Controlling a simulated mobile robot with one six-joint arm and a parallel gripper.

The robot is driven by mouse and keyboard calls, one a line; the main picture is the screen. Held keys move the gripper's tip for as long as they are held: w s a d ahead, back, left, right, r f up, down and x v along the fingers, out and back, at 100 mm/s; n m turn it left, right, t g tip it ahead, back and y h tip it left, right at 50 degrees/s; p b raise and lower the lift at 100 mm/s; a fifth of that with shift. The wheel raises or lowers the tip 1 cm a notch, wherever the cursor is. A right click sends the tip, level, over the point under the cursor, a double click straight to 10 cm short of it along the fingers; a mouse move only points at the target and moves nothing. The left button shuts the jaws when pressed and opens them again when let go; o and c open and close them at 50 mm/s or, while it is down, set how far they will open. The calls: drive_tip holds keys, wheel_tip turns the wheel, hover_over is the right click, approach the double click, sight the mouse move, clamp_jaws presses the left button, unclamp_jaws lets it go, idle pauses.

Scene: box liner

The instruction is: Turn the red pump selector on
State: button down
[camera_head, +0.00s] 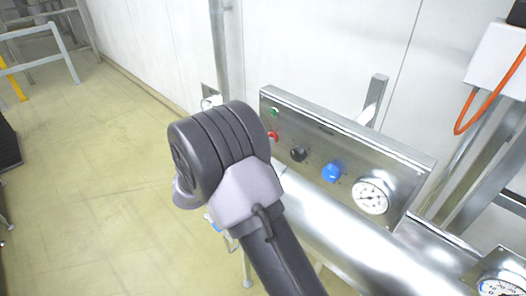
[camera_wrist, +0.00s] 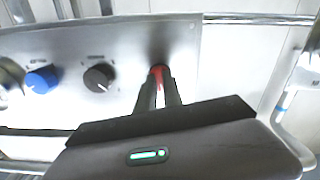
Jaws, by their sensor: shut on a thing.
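The red pump selector (camera_head: 272,136) is a small red knob on the steel control panel (camera_head: 330,137). In the head view it shows just past my arm, at the panel's left end, below a green button (camera_head: 275,112). In the wrist view the red selector (camera_wrist: 157,72) sits between the tips of my gripper (camera_wrist: 160,82). My gripper is shut on it, and the fingers cover most of the knob, so its pointer angle cannot be read. In the head view the gripper is hidden behind my arm.
A black knob (camera_head: 299,154), a blue knob (camera_head: 332,172) and a pressure gauge (camera_head: 370,195) lie along the panel to the right. A shiny steel pipe (camera_head: 340,232) runs below it. A grey box (camera_head: 497,60) with an orange cable stands at right.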

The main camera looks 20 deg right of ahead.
drive_tip(key=m+b, duration=0.6)
drive_tip(key=b, duration=0.5)
drive_tip(key=shift+f+m, duration=0.1)
drive_tip(key=shift+m, duration=0.2)
drive_tip(key=c, duration=1.5)
unclamp_jaws()
drive_tip(key=shift+a, duration=0.1)
drive_tip(key=b+v, duration=0.1)
drive_tip(key=v, duration=1.6)
drive_tip(key=shift+s+a, duration=0.1)
drive_tip(key=shift+a, duration=0.05)
